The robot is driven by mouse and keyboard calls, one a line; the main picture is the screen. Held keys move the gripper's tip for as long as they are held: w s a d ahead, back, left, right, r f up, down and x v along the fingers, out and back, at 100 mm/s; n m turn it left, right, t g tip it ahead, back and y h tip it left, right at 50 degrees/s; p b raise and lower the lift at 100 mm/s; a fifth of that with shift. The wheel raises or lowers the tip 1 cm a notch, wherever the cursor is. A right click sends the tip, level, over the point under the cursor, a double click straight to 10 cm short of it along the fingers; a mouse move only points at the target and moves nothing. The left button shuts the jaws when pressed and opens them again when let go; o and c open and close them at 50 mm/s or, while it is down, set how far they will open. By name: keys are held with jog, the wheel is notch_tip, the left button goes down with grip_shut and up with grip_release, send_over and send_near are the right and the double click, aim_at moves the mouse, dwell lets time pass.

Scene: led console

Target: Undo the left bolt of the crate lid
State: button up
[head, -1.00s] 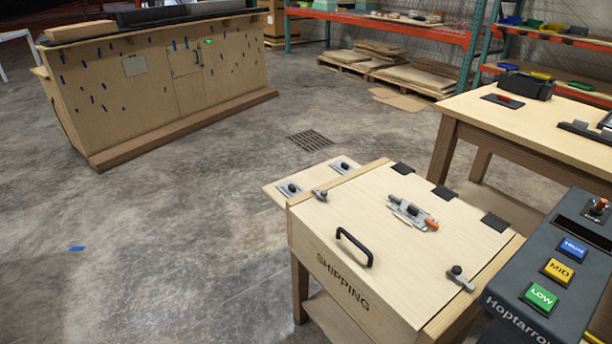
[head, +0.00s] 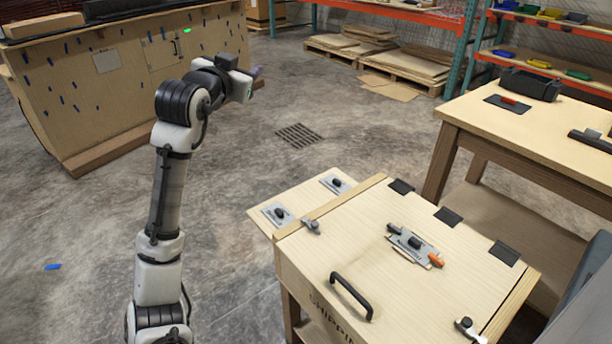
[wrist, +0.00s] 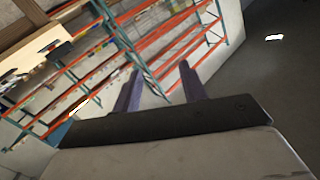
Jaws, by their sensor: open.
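The wooden shipping crate's lid (head: 372,235) is closed, with a black handle (head: 350,297) at its front. A grey fitting with a knob (head: 311,226) sits at the lid's left edge, and a similar one (head: 468,328) at the right front. A metal slide bolt with an orange tip (head: 416,246) lies mid-lid. Which of these is the named left bolt I cannot tell for certain. My gripper (head: 256,73) is raised over the floor, up and left of the crate and well apart from it. In the wrist view its two fingers (wrist: 158,68) are spread and empty.
A side shelf on the crate's left carries two metal plates with black knobs (head: 278,213) (head: 336,184). Black hinges (head: 449,216) line the lid's far edge. A wooden table (head: 520,110) stands at right. A wooden counter (head: 110,85) stands back left. Open floor lies between.

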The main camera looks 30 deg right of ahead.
jog(key=s+d+f+m+g+y+p, duration=0.1)
jog(key=s+d+f+m+g+y, duration=0.15)
jog(key=d+f, duration=0.35)
jog(key=s+d+f+m+g+y, duration=0.1)
jog(key=s+d+f+g, duration=0.1)
jog(key=d+f+g, duration=0.3)
jog(key=m+g+y+p, duration=0.2)
jog(key=m+g+y, duration=0.15)
jog(key=y, duration=0.55)
send_over(315, 223)
notch_tip(315, 223, down, 15)
jog(key=n, duration=0.1)
jog(key=shift+g, duration=0.3)
notch_tip(315, 223, down, 14)
jog(key=shift+s+r+p, duration=0.1)
jog(key=shift+r+p, duration=0.15)
jog(key=shift+p, duration=0.65)
grip_shut()
